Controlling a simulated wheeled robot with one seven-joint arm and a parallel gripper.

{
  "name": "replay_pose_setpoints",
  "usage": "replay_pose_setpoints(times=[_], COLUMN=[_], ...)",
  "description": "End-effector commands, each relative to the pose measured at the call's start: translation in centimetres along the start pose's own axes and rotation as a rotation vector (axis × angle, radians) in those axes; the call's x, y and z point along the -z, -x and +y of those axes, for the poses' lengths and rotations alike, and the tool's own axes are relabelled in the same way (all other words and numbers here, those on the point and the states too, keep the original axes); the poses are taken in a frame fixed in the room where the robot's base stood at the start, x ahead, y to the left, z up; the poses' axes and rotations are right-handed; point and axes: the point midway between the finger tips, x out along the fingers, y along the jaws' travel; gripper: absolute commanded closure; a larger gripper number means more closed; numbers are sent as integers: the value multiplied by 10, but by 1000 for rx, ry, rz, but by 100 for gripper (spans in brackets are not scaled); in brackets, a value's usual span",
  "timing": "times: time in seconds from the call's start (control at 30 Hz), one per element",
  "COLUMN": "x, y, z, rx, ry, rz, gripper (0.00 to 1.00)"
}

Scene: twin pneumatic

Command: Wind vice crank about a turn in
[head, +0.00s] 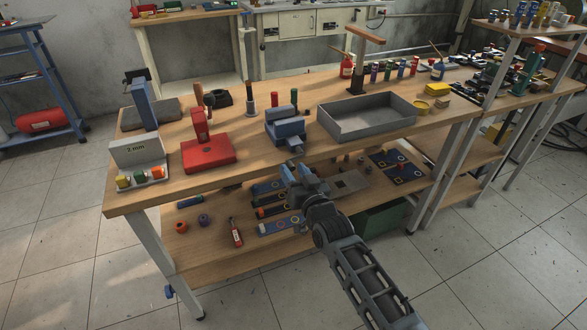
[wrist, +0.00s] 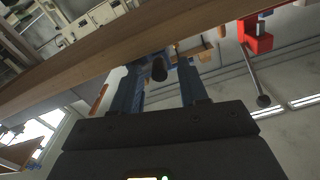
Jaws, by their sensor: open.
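The small blue-grey vice (head: 285,124) stands at the front edge of the wooden workbench. Its crank (head: 295,147) shows as a small dark part on the side toward me. My gripper (head: 296,172) is in front of and below the vice, just off the bench edge, open and empty. In the wrist view, my gripper (wrist: 160,85) has its two blue fingers apart. A dark round knob (wrist: 159,69), which looks like the crank's handle, shows between them. I cannot tell whether it lies between the fingertips or beyond them. The crank arm is mostly hidden.
A red press (head: 206,152) stands left of the vice, and a grey metal tray (head: 366,132) stands to its right. The bench front edge (wrist: 100,55) crosses close to my fingers. A lower shelf (head: 205,254) carries blue plates and small parts. Floor in front is free.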

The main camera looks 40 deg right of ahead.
Motion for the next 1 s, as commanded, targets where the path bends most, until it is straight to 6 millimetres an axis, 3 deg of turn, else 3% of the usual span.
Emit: replay_pose_setpoints(times=[0.43, 1.0], x=[1, 0], y=[61, 69], z=[1, 0], rx=[-2, -1], ry=[2, 1], rz=[-2, 0], gripper=[57, 57])
